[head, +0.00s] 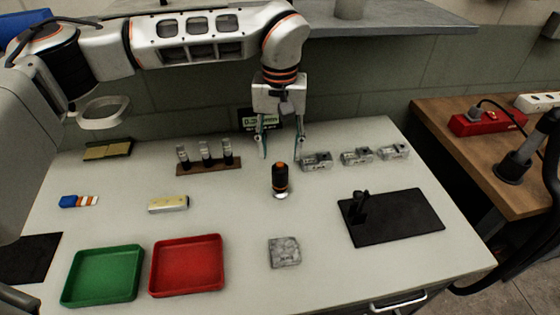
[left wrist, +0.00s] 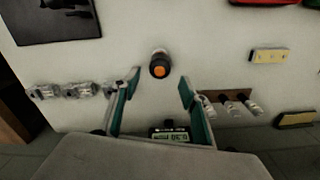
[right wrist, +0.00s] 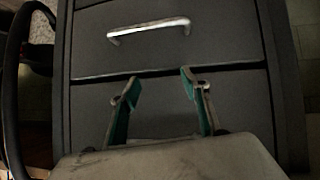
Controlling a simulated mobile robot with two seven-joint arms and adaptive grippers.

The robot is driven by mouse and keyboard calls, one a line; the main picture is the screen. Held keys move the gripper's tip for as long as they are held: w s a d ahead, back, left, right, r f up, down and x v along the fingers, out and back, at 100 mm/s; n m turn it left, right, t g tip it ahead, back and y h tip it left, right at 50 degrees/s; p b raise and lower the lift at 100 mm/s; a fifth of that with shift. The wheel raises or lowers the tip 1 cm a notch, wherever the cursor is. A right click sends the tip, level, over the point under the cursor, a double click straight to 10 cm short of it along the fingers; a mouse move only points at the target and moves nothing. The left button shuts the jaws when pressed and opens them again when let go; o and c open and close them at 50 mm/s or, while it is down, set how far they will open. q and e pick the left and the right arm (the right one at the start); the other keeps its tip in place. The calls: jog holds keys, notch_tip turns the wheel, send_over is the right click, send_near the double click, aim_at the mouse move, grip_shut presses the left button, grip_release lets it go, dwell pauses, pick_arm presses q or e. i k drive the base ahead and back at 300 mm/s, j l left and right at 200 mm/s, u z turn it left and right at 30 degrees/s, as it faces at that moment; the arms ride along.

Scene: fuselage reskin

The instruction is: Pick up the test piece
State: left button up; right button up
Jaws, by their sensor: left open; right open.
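A grey, mottled square plate (head: 285,251) lies flat at the front middle of the table; I cannot tell for certain whether it is the test piece. Several small grey metal blocks (head: 317,161) stand in a row at the back right; they also show at the left of the left wrist view (left wrist: 80,90). My left gripper (head: 281,156) is open and empty above the back of the table, behind a black and orange cylinder (head: 280,179). The cylinder shows beyond the open fingers in the left wrist view (left wrist: 159,66). My right gripper (right wrist: 160,82) is open and empty, facing drawers.
Green (head: 103,275) and red (head: 187,266) trays stand at the front left. A black plate with a small post (head: 392,217) is at the right. A small display (head: 262,119) is at the wall. Drawers (right wrist: 165,60) face my right gripper.

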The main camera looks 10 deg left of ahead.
aim_at(180, 202)
jog(key=k+l, duration=0.15)
jog(key=k, duration=0.35)
jog(key=k+l, duration=0.15)
jog(key=k, duration=0.35)
